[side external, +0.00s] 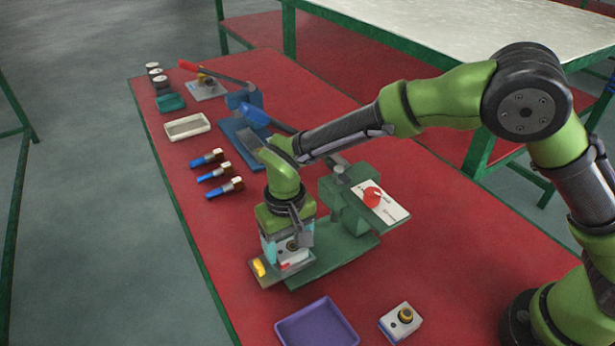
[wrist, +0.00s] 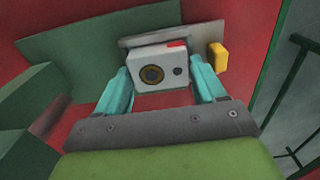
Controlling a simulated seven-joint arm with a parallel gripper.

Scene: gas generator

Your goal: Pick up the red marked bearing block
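The bearing block (wrist: 168,70) is a white-grey block with a round bore, a small dark hole and a red mark on its top edge. In the wrist view it sits between the two teal fingers of my gripper (wrist: 160,80). The fingers are close against its left and right sides; I cannot tell whether they press on it. In the side view my gripper (side external: 288,250) points down over the block (side external: 294,258), at the front end of the green machine's base. Its underside is hidden, so I cannot tell whether it rests there.
A yellow piece (side external: 259,267) is beside the block. The green machine (side external: 347,210) with a red knob stands close behind. A purple tray (side external: 316,325) and another bearing block (side external: 401,321) are at the front. Blue-handled tools (side external: 216,171) lie to the left.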

